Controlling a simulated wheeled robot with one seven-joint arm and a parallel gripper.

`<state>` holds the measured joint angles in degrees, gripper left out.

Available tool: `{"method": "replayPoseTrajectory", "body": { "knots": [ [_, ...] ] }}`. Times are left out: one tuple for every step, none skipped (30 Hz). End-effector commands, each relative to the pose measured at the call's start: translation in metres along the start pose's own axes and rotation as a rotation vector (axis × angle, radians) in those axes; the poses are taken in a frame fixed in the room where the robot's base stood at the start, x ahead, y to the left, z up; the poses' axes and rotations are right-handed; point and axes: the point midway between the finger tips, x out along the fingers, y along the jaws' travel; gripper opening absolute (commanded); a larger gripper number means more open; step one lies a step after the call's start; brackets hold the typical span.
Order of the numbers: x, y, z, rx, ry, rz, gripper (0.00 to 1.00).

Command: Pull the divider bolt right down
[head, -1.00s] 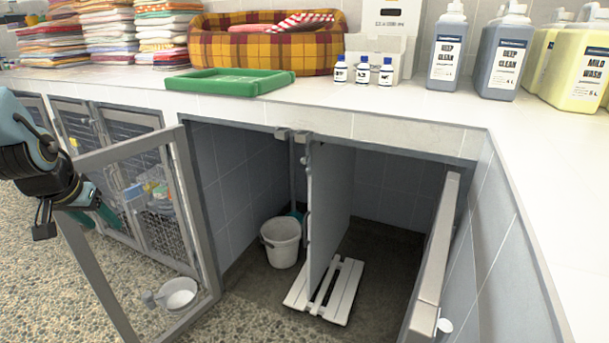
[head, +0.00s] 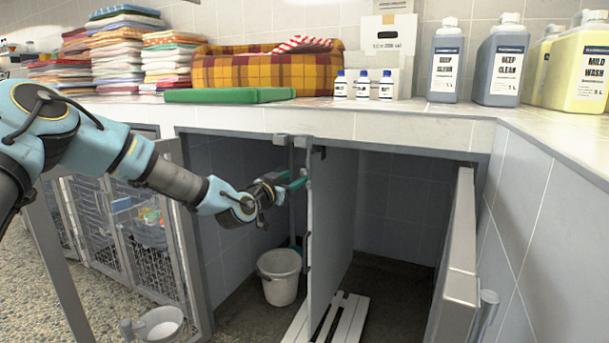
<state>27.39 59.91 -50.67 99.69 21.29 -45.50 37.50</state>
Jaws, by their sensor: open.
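The grey divider panel (head: 333,225) stands upright in the middle of the open kennel, under the counter. At the upper part of its front edge is a small metal fitting that looks like the divider bolt (head: 308,174); it is small and partly crowded by my fingertips, so its exact position is unclear. My gripper (head: 297,181) has green fingers, which are open and point right at the fitting. The fingertips are at or very close to it; I cannot tell whether they touch.
An open mesh door (head: 178,215) stands at the left, and another open door (head: 458,260) at the right. A white bucket (head: 279,277) and white slatted board (head: 338,318) are on the kennel floor. The counter edge (head: 400,133) runs above my gripper.

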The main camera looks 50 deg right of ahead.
Motion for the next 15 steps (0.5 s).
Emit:
{"method": "replayPoseTrajectory", "body": {
  "knots": [
    [0.011,0.001,0.0,-0.002,0.001,0.0,0.57],
    [0.017,0.0,0.0,-0.002,0.001,-0.001,0.57],
    [0.024,0.001,0.0,-0.002,0.002,-0.001,0.57],
    [0.03,0.001,0.0,-0.002,0.001,0.0,0.57],
    [0.035,0.001,0.0,-0.003,0.001,0.0,0.57],
    [0.041,0.001,0.0,-0.002,0.0,0.0,0.57],
    [0.046,0.001,0.0,-0.002,0.0,0.0,0.57],
    [0.05,0.001,0.001,-0.002,0.0,0.0,0.57],
    [0.054,0.0,0.001,-0.001,-0.001,0.0,0.57],
    [0.057,0.0,0.001,-0.001,-0.001,0.0,0.57],
    [0.06,0.0,0.0,0.0,-0.001,-0.001,0.57],
    [0.063,0.0,0.001,0.0,-0.001,0.0,0.57],
    [0.065,0.001,0.001,-0.001,-0.002,0.001,0.57],
    [0.067,0.0,0.001,-0.001,-0.002,0.001,0.57],
    [0.068,0.0,0.001,-0.001,-0.002,0.001,0.57]
  ]
}}
